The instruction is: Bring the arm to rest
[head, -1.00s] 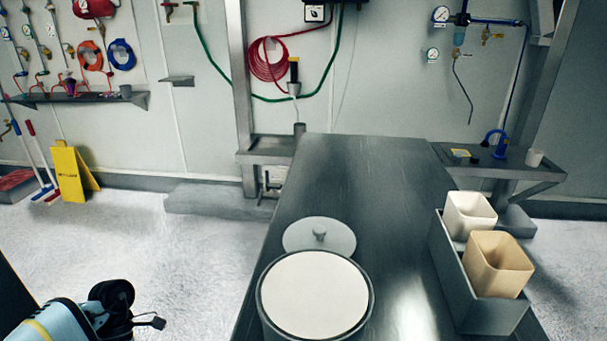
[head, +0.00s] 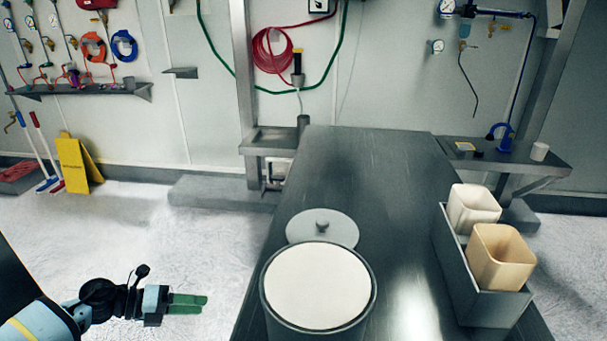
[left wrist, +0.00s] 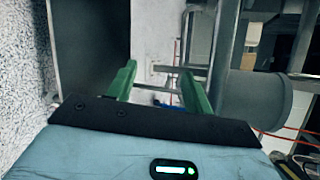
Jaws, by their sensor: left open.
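My left arm comes in at the lower left of the head view. Its gripper (head: 190,304) has green fingers and is held over the floor, left of the metal table and apart from it. In the left wrist view the two green fingers (left wrist: 160,88) stand apart with nothing between them, so the gripper is open and empty. My right gripper is in neither view.
A steel table (head: 385,190) bears a round container (head: 318,290) with a white top surface. A grey lid (head: 322,228) with a knob lies behind it. A grey holder (head: 460,270) with a white cup (head: 472,208) and a beige cup (head: 500,257) stands at right.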

